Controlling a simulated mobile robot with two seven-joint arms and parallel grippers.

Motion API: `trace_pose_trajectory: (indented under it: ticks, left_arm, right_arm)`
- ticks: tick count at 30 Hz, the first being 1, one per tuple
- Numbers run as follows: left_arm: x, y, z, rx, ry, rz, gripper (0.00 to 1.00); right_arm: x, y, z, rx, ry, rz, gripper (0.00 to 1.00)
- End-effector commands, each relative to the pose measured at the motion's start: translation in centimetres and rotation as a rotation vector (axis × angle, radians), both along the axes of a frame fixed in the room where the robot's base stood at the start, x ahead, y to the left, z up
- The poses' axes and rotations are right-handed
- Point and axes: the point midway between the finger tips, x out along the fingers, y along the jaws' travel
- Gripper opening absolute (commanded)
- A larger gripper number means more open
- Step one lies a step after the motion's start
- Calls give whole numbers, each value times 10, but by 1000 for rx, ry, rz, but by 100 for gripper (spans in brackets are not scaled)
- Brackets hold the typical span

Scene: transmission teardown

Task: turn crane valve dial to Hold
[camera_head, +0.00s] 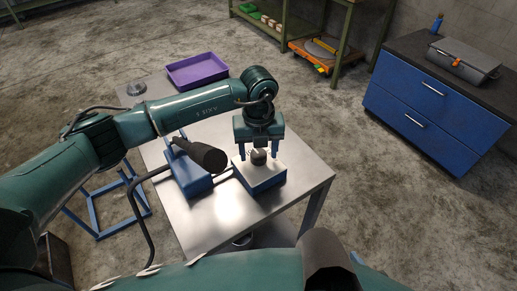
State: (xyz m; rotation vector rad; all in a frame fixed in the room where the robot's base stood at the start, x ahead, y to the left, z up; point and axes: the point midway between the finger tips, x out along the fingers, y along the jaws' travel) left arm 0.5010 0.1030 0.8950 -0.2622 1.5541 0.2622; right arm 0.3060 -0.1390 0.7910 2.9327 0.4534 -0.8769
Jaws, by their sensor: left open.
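The crane valve dial (258,157) is a small dark knob on the pale top of a blue valve box (262,183), which stands on the metal table. My left gripper (258,153) points down directly over the dial. Its jaws are open, with one finger on each side of the knob. I cannot tell whether the fingers touch it. The dial's markings and its pointer are too small to read. My right gripper is not in view.
A blue pump unit with a black handle (203,155) stands just left of the valve box, with a dark hose running left. A purple tray (197,70) lies at the table's back. The metal table (222,222) has bare room in front. A blue drawer cabinet (424,117) stands right.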

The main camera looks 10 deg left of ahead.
Motion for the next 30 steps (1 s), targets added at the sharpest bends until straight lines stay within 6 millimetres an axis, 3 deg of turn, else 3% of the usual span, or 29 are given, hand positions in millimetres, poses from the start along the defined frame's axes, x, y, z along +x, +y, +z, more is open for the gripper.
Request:
trace_pose_trajectory:
  ticks: [8, 21, 30]
  left_arm:
    - [1, 0, 10, -2, -2, -1, 59]
    - [1, 0, 100, -1, -4, 0, 59]
    - [0, 0, 130, 0, 0, -1, 59]
  right_arm:
    - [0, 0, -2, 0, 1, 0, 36]
    - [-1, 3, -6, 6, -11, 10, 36]
    - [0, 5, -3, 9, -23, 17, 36]
